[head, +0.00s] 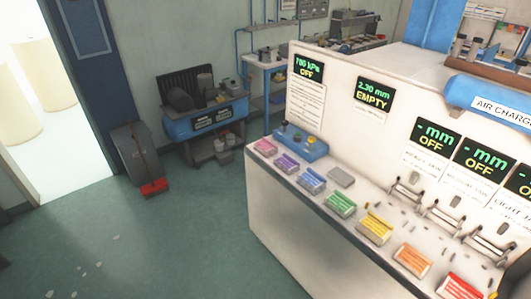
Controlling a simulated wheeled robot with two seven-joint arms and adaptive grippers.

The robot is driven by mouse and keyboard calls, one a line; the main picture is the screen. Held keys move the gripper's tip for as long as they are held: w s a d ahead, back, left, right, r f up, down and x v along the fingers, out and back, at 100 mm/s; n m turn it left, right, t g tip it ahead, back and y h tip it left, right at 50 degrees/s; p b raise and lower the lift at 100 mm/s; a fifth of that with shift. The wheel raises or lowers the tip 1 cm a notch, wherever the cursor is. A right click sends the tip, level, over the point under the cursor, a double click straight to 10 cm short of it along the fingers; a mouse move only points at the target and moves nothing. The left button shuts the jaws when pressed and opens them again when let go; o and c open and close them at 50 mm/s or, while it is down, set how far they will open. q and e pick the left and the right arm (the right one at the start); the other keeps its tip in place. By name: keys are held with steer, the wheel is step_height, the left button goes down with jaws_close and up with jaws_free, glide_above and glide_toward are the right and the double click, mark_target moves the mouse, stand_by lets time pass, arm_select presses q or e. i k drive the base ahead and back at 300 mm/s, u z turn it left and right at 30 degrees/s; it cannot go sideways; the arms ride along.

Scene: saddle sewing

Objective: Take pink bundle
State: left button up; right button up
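A pink bundle (265,147) lies at the far left end of a row of coloured bundles on the white bench's ledge. It sits just in front of a blue block with knobs (300,141). A purple bundle (286,163) lies next to it on the right, apart from it. Nothing covers the pink bundle in the head view. Neither of my grippers shows in this view.
The white bench (285,222) carries blue, green, yellow, orange and red bundles further right, with metal clamps behind them. The green floor (170,245) left of the bench is mostly clear.

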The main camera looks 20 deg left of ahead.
mark_target(267, 148)
steer(key=z, duration=0.3)
steer(key=k, duration=0.25)
steer(key=u, duration=1.6)
steer(key=i, duration=0.8)
steer(key=u, duration=0.55)
steer(key=i, duration=1.05)
steer(key=z, duration=0.25)
